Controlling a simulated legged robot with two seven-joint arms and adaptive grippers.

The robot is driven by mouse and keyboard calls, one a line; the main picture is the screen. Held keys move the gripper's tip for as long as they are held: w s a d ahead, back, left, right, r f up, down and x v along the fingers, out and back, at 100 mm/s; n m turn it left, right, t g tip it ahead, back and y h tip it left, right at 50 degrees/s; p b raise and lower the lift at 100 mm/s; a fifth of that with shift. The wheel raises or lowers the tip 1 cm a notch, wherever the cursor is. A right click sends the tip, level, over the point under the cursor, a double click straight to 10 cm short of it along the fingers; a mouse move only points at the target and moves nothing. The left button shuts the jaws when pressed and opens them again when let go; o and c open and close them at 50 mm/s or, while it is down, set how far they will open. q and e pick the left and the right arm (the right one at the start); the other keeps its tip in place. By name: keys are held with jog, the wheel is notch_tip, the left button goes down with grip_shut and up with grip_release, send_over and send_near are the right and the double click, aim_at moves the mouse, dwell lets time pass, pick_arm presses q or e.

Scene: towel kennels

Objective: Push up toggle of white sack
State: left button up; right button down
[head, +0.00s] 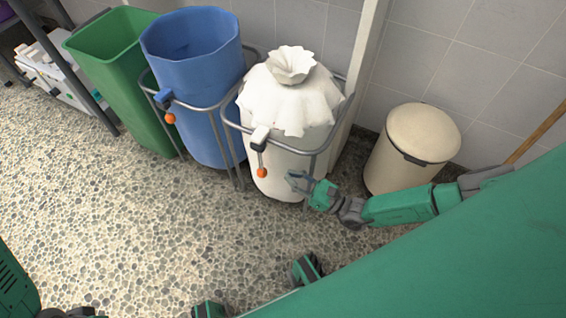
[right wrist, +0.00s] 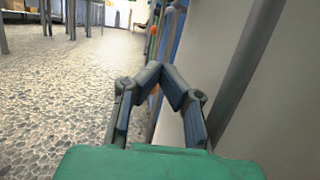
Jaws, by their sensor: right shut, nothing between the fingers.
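The white sack (head: 287,96) hangs in a grey metal frame, its top gathered into a ruffled neck. Its toggle (head: 260,138) is a small white piece on the front of the frame's ring, with an orange ball (head: 262,172) hanging below it on a thin stem. My right gripper (head: 298,182) is low beside the sack's right front side, to the right of and slightly below the orange ball. It is shut and empty, its fingertips together in the right wrist view (right wrist: 163,72). I cannot tell whether it touches the sack. My left gripper is not in view.
A blue bin (head: 200,95) with its own toggle and orange ball stands left of the sack, and a green bin (head: 110,55) beyond it. A beige lidded bin (head: 420,140) stands right, behind my right arm. The pebbled floor (head: 110,220) in front is clear.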

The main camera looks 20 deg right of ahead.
jog(key=b+x, duration=0.2)
jog(key=x, duration=0.7)
jog(key=shift+a, duration=0.3)
notch_tip(320, 180, up, 2)
jog(key=shift+s+d+r, duration=0.1)
jog(key=shift+s+d, duration=0.1)
jog(key=shift+d+r, duration=0.2)
jog(key=shift+r, duration=0.5)
jog(key=shift+a+r, duration=0.2)
jog(key=shift+a, duration=0.05)
